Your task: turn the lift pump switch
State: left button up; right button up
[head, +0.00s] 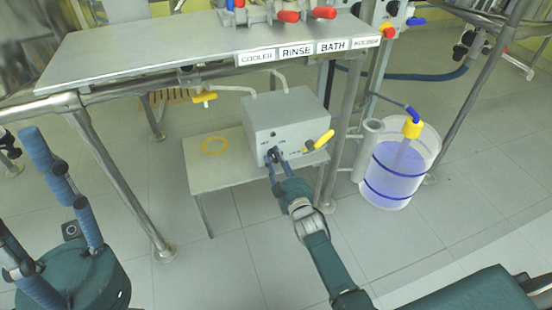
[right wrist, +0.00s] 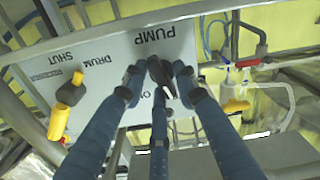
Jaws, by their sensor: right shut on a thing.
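In the head view the box stands on a low table under the bench. My right gripper (head: 274,158) reaches the box's front face and is shut on the knob. In the right wrist view its blue fingers (right wrist: 160,80) close around the knob from both sides and below, hiding part of it and its lettering. My left gripper (head: 22,185) is at the left edge of the head view, fingers spread, empty, far from the box.
A yellow handle (head: 322,141) sticks out of the box's right side; the wrist view shows a yellow handle (right wrist: 60,118) beside DRUM SHUT. A bench leg (head: 345,140) stands close right of the box. A clear drum (head: 398,165) of bluish liquid stands beyond. A yellow ring (head: 215,138) marks the low table.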

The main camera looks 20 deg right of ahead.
jog(key=shift+d, duration=0.4)
jog(key=o, duration=0.9)
jog(key=shift+o, duration=0.2)
jog(key=shift+a, duration=0.15)
jog(key=s, duration=1.2)
jog(key=shift+d, duration=0.25)
